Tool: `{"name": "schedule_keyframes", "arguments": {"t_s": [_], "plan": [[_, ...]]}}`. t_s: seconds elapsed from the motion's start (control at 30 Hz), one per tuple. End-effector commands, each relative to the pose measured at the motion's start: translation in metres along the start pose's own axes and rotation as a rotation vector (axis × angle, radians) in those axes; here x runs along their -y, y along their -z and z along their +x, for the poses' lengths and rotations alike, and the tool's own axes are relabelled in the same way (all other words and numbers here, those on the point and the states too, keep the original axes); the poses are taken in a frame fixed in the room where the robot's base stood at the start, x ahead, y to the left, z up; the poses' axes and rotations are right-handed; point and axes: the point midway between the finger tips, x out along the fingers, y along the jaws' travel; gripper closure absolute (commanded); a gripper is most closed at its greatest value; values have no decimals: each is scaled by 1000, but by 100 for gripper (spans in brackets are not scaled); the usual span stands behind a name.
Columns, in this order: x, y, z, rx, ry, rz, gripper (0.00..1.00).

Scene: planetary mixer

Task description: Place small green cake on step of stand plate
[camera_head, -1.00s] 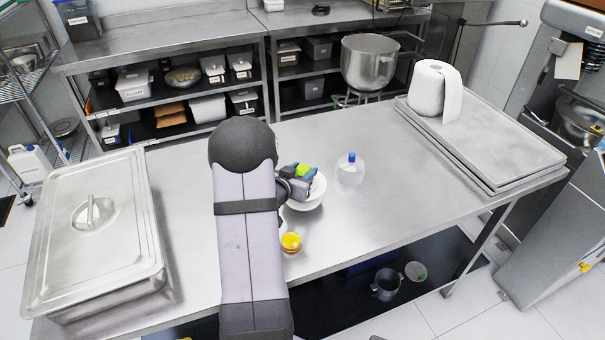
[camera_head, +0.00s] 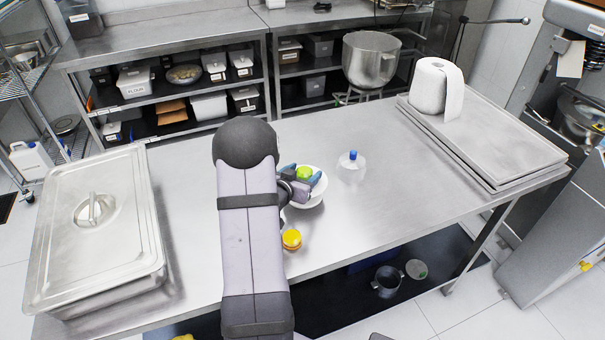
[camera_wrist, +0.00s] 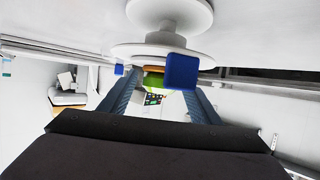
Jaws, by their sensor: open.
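The small green cake (camera_head: 304,173) shows between the fingers of my gripper (camera_head: 303,176), over the white stand plate (camera_head: 310,202). In the wrist view the green cake (camera_wrist: 153,81) lies between the two spread blue-grey fingers, partly hidden, close to a disc of the white stand (camera_wrist: 150,50). My gripper is open, with fingers on both sides of the cake. The cake appears to rest on the stand, but its exact contact with the step is hidden. A blue block (camera_wrist: 181,72) covers part of the view near the right finger.
A yellow-topped cake (camera_head: 291,239) stands near the table's front edge. A clear bottle with a blue cap (camera_head: 350,160) is right of the stand. A lidded steel pan (camera_head: 95,225) is at left; a paper roll (camera_head: 430,88) on trays is at right. The table's middle right is clear.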

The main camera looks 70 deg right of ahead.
Motion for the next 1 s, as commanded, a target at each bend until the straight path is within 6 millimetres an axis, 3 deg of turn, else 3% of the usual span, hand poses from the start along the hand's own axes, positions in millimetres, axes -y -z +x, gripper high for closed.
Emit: {"name": "schedule_keyframes", "arguments": {"t_s": [0.27,0.8,1.0], "plan": [[1,2,-10,-1,3,-1,43],[2,3,-90,-3,4,1,43],[1,3,-112,-1,2,0,43]]}}
